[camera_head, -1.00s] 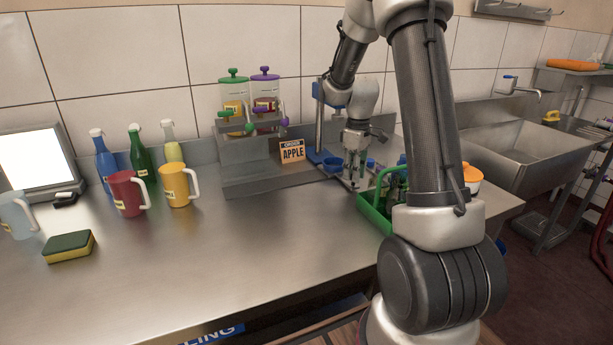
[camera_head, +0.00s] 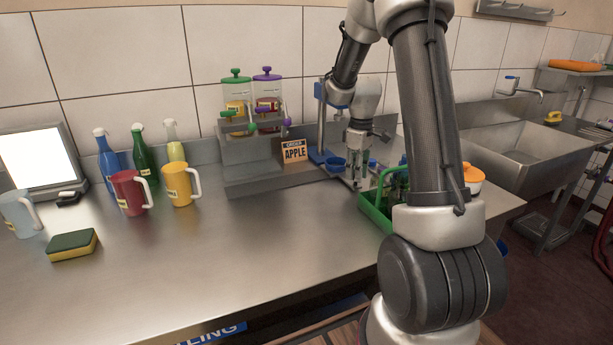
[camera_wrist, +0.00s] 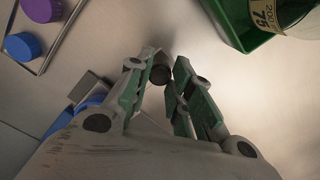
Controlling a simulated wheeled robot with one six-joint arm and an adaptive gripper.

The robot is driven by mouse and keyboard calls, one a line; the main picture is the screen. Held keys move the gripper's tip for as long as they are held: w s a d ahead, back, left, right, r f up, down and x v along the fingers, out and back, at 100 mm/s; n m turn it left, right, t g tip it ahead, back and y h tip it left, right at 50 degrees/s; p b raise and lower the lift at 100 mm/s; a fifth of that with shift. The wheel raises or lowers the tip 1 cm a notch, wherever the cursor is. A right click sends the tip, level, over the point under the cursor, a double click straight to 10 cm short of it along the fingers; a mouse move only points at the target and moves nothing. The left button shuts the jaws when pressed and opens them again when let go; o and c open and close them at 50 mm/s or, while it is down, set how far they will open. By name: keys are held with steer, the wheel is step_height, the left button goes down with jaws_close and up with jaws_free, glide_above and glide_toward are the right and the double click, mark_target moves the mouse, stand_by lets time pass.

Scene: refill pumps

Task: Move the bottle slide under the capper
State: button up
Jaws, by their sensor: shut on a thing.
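My gripper (camera_head: 358,184) points down just right of the capper, low over the counter. In the wrist view my gripper (camera_wrist: 160,70) has its fingertips closed around a small dark round knob (camera_wrist: 160,75), which seems to be the slide's handle. A grey metal piece (camera_wrist: 93,86) and blue parts show left of the fingers. Most of the slide is hidden behind my gripper and arm, and I cannot tell whether a bottle is on it.
A green crate (camera_head: 374,215) with bottles stands close to the right of my gripper. A rack with blue and purple caps (camera_wrist: 20,46) lies at the wrist view's upper left. Dispensers, an APPLE sign (camera_head: 294,151), jugs and a sponge (camera_head: 72,245) stand left.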

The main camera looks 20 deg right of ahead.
steer(key=shift+d+r, duration=0.25)
steer(key=shift+d, duration=0.5)
steer(key=shift+o, duration=0.3)
steer(key=shift+d, duration=0.2)
steer(key=shift+o, duration=1.1)
steer(key=shift+s+d+f, duration=0.1)
steer(key=shift+s+d, duration=0.1)
steer(key=shift+d, duration=0.15)
steer(key=o, duration=0.9)
steer(key=shift+s+d, duration=0.15)
steer(key=shift+d, duration=0.45)
steer(key=shift+o, duration=0.2)
steer(key=shift+a, duration=0.1)
step_height(320, 180, up, 8)
